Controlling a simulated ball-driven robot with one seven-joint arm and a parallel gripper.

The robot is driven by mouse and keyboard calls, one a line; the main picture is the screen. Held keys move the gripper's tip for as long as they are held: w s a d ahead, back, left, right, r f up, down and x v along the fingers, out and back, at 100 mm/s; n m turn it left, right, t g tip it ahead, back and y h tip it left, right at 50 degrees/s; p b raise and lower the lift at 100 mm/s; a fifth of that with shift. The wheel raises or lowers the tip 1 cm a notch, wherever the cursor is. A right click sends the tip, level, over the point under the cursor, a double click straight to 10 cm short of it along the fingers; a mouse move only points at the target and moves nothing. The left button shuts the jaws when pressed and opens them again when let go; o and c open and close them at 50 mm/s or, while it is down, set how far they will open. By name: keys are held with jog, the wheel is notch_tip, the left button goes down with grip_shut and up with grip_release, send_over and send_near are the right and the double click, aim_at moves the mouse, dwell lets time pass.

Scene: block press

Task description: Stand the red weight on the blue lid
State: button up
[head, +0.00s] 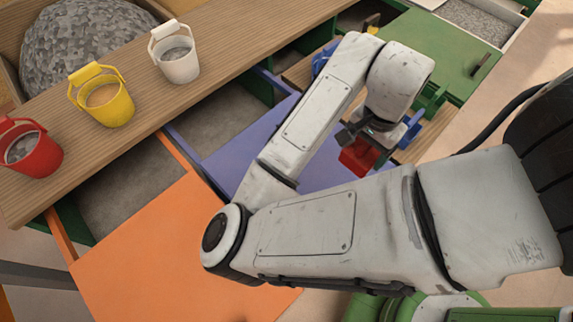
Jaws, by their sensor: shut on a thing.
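The red weight (358,158) is a dark red block just below my gripper (362,138). My gripper is shut on it and holds it over or near the purple-blue panel (232,158); the height above it is hard to judge. Blue parts show on both sides of my wrist: a bright blue piece (322,59) at the upper left and another blue piece (411,131) at the right. My arm hides what lies between them, so I cannot tell which is the blue lid or see its top.
A wooden plank (225,42) at the upper left carries a red bucket (28,150), a yellow bucket (103,95) and a white bucket (175,55). An orange panel (170,255) lies at the lower left. Green parts (430,98) and a green board (440,50) stand beyond my wrist.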

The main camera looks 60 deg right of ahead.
jog(key=shift+w+a+f, duration=0.1)
jog(key=shift+w+a, duration=0.15)
jog(key=shift+a, duration=0.05)
jog(key=w+f, duration=0.2)
jog(key=w, duration=0.2)
jog(key=w+a+f+p, duration=0.1)
jog(key=w+f, duration=0.2)
jog(key=w, duration=0.1)
jog(key=w+f+p, duration=0.1)
jog(key=w+f, duration=0.2)
jog(key=w, duration=0.1)
jog(key=shift+w+a+f, duration=0.1)
jog(key=shift+a, duration=0.1)
jog(key=shift+w+f, duration=0.55)
jog(key=shift+f, duration=0.15)
jog(key=shift+w+f, duration=0.1)
jog(key=shift+f, duration=1.45)
jog(key=shift+f, duration=0.2)
jog(key=o, duration=1.5)
